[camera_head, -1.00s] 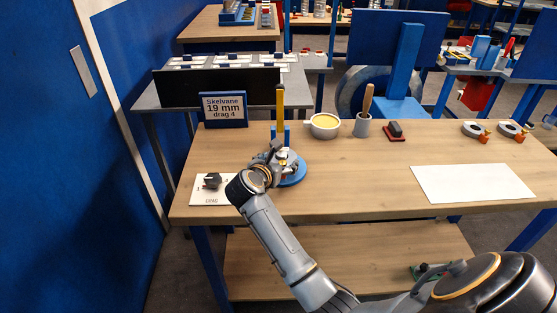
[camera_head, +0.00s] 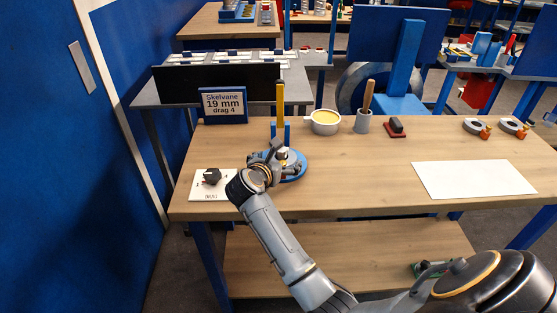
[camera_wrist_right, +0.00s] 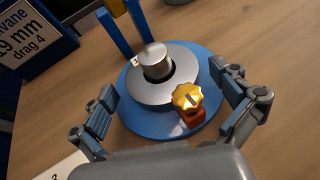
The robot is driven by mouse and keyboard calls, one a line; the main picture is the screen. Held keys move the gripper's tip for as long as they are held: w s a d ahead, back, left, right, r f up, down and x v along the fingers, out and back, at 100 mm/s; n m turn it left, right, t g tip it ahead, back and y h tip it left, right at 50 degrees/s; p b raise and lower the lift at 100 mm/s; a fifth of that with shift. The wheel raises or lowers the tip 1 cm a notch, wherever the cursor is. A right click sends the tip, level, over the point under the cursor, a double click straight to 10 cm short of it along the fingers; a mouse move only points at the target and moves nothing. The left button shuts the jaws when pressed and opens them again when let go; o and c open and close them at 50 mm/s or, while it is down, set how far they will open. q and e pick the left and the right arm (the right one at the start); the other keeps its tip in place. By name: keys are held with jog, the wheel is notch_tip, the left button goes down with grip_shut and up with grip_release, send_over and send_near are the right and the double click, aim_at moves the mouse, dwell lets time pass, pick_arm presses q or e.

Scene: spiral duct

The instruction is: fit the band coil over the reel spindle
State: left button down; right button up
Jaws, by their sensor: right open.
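The band coil (camera_wrist_right: 136,88) is a flat silver ring with an orange-red clamp and a gold knob (camera_wrist_right: 187,97). In the right wrist view it lies around the reel spindle (camera_wrist_right: 155,62), a short silver post, over a round blue base (camera_wrist_right: 205,125). A dark gap shows between post and ring. In the head view the blue base (camera_head: 300,167) stands near the table's left side, with my arm hiding most of the coil. My right gripper (camera_head: 281,160) is open, its fingers apart on either side of the coil in the wrist view (camera_wrist_right: 165,90). My left gripper is not in view.
A blue upright with a yellow bar (camera_head: 280,98) rises behind the base. A white dial plate (camera_head: 205,190) lies to the left. A sign (camera_head: 222,104), a cup (camera_head: 324,122), and two more coils (camera_head: 473,126) stand farther back. The front middle of the table is clear.

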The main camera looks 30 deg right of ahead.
jog(key=shift+f, duration=0.1)
jog(key=shift+s+a, duration=0.2)
jog(key=shift+a, duration=0.05)
jog(key=v, duration=0.7)
